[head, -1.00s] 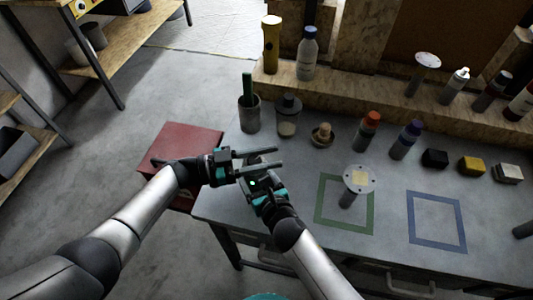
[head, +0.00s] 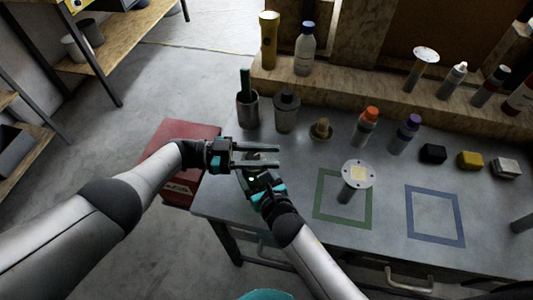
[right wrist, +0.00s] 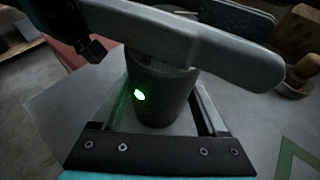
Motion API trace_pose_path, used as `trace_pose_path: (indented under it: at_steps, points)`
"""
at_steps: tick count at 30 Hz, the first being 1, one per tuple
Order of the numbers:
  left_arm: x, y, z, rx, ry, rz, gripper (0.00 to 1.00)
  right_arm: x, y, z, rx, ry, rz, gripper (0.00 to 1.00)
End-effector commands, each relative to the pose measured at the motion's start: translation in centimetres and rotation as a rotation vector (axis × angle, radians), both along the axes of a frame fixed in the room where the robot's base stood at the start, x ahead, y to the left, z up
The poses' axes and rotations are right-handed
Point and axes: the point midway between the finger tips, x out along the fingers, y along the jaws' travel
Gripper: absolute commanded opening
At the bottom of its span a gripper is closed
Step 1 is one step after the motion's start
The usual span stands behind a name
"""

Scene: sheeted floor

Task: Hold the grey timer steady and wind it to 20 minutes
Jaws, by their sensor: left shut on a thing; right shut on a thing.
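The grey timer (right wrist: 160,95) is a dark, rounded body in the right wrist view, with a green glow on its near side. It stands between the fingers of my right gripper (right wrist: 160,110), which is shut on it. My left gripper (head: 277,156) reaches in from the left in the head view and is shut on the timer's top. One of its fingers crosses over the top in the right wrist view and hides the upper part and any dial marks. In the head view the two grippers, including my right gripper (head: 254,172), cover most of the timer.
A red box (head: 182,145) is under my left forearm, by the table's left edge.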

Motion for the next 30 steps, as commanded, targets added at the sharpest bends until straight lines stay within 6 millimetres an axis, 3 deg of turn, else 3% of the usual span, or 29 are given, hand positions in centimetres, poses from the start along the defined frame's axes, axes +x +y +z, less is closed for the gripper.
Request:
trace_pose_path:
  at_steps: [11,12,19,30]
  points:
    - [-0.11,0.03,-0.25,0.007,0.002,-0.002,0.0,-0.13,0.33,0.02,0.002,0.0,0.006,0.1]
    - [-0.11,0.04,-0.24,0.006,0.002,-0.002,0.45,-0.12,0.32,0.02,0.002,0.0,0.006,0.1]
    - [-0.05,0.05,-0.09,0.003,0.002,-0.001,0.71,-0.05,0.16,0.01,0.001,-0.001,0.003,0.1]
    - [0.03,0.08,0.1,0.001,-0.001,-0.001,0.72,0.0,0.02,-0.01,0.0,0.0,0.0,0.1]
